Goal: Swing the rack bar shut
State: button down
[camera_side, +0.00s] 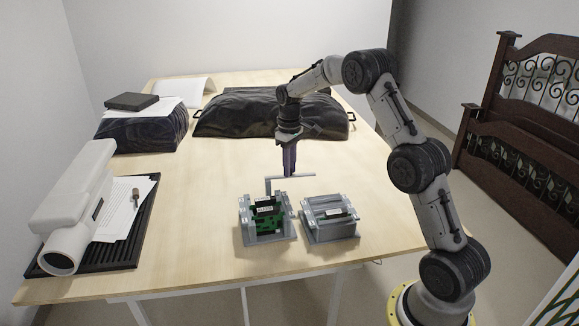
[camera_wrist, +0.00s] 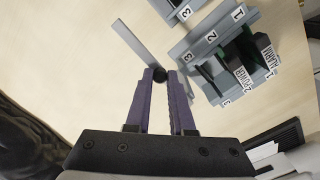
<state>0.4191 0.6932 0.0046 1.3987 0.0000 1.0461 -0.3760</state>
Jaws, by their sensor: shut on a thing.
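The grey rack bar (camera_side: 290,178) stands out behind and above the left grey rack (camera_side: 265,236), swung away from over its slots. A short upright leg joins it down toward the rack. My gripper (camera_side: 289,174) is above and behind the rack, with its purple fingers on the bar. In the wrist view my gripper (camera_wrist: 160,76) is shut on the black knob (camera_wrist: 159,74) at one end of the bar (camera_wrist: 135,45). The left rack (camera_wrist: 207,40) shows there with slot numbers and green cards (camera_wrist: 235,75) labelled POWER and ALARM. The hinge is not clear.
A second grey rack (camera_side: 330,230) stands close on the right. A white device (camera_side: 75,205) and papers on a black tray (camera_side: 125,250) are at the left. A black bag (camera_side: 245,118) lies at the back. The wooden table (camera_side: 195,215) is clear around the racks.

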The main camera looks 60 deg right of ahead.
jog(key=shift+r, duration=0.1)
jog(key=a+m, duration=0.1)
jog(key=m, duration=0.2)
jog(key=s+a+m, duration=0.1)
jog(key=a+m, duration=0.1)
jog(key=m, duration=0.1)
jog(key=a+m, duration=0.1)
jog(key=m, duration=0.2)
jog(key=shift+s+a, duration=0.35)
jog(key=shift+a, duration=0.05)
jog(key=a+m, duration=0.1)
jog(key=m, duration=0.1)
jog(key=a+m, duration=0.1)
jog(key=m, duration=0.1)
jog(key=shift+w+a, duration=0.2)
jog(key=shift+w, duration=0.15)
jog(key=shift+w+a+m, duration=0.3)
jog(key=shift+a+m, duration=0.15)
jog(key=shift+m, duration=0.6)
jog(key=shift+w+a+m, duration=0.3)
jog(key=shift+a+m, duration=0.1)
jog(key=shift+m, duration=0.65)
jog(key=c, duration=0.8)
grip_release()
jog(key=shift+o, duration=0.2)
